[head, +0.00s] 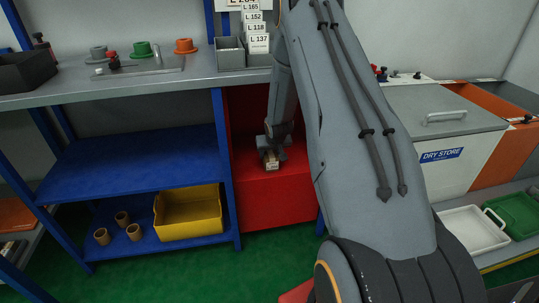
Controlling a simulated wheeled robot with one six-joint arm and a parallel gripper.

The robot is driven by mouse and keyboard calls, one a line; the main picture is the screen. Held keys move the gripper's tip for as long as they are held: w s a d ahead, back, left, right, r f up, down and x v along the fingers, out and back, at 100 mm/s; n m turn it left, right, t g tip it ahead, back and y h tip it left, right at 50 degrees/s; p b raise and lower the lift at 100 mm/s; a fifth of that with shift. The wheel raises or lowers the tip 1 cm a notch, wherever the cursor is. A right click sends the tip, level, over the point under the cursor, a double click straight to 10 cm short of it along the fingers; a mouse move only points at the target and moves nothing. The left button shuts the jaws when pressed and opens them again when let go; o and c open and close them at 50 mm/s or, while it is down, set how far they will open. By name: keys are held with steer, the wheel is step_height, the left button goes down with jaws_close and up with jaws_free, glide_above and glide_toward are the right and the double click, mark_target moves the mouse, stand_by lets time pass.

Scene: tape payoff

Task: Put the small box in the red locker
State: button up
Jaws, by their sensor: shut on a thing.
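The red locker (275,208) stands under the grey counter, right of the blue shelves. Its upper part is darker red and looks like a recess; its lower part is brighter. My gripper (271,160) points down in front of or inside this red area, shut on the small box (271,166). The box is pale tan and partly covered by the fingers. I cannot tell whether the box touches a red surface. My arm hides the locker's right side.
The grey counter (130,88) edge runs above the locker, with grey bins (230,53) on it. A blue upright (226,165) borders the locker's left side. A yellow bin (190,212) and brown cups (134,232) sit on the lower blue shelf. A dry-store chest (440,165) stands right.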

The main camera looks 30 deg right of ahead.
steer(key=shift+r, duration=0.1)
steer(key=o, duration=1.2)
